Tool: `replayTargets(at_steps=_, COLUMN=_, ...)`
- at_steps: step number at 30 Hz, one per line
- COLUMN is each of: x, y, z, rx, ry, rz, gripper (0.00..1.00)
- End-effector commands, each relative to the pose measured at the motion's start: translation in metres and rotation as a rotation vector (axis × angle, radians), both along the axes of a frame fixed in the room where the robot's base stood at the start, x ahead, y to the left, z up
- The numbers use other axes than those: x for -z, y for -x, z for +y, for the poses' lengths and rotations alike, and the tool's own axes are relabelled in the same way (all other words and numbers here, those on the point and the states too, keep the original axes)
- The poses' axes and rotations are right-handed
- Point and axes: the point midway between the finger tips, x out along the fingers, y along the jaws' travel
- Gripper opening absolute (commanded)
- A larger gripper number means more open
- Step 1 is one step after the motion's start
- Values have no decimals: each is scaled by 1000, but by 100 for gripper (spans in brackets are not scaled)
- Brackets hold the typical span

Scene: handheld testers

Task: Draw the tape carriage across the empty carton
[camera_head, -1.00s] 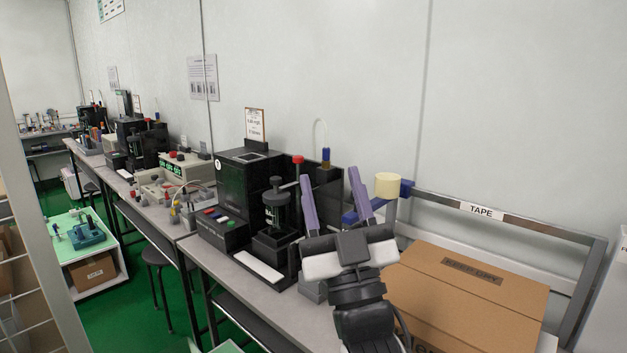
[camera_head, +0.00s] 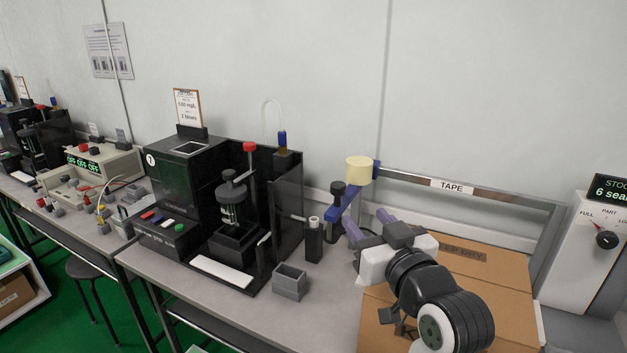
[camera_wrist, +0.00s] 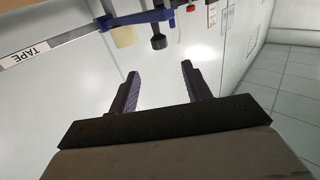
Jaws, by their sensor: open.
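The tape carriage (camera_head: 346,205) is a blue arm with a cream tape roll (camera_head: 359,170) and a black knob (camera_head: 338,190). It sits at the left end of the grey rail (camera_head: 510,198) labelled TAPE. The closed brown carton (camera_head: 500,270) lies on the bench below the rail, partly hidden by my arm. My gripper (camera_head: 368,225) is open and empty, its purple fingers just right of and below the blue arm. In the wrist view my gripper (camera_wrist: 160,72) points toward the black knob (camera_wrist: 158,42), with the tape roll (camera_wrist: 124,37) beside it; neither is between the fingers.
A small grey open box (camera_head: 289,284) and a black holder (camera_head: 313,245) stand left of the carton. The black tester (camera_head: 185,180) is farther left. A grey dial unit (camera_head: 580,250) stands at the right. The wall is close behind the rail.

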Motion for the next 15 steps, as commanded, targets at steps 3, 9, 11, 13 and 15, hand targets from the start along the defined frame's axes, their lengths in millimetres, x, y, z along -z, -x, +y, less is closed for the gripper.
replayTargets(at_steps=3, x=0, y=-9, z=4, rx=-3, ry=1, rz=4, gripper=49)
replayTargets(at_steps=9, x=-2, y=-44, z=20, rx=-6, ry=0, rz=4, gripper=49)
replayTargets(at_steps=11, x=-2, y=-56, z=25, rx=-5, ry=1, rz=4, gripper=49)
replayTargets(at_steps=13, x=-2, y=-71, z=31, rx=-5, ry=0, rz=4, gripper=49)
replayTargets(at_steps=15, x=-2, y=-84, z=36, rx=-4, ry=1, rz=4, gripper=49)
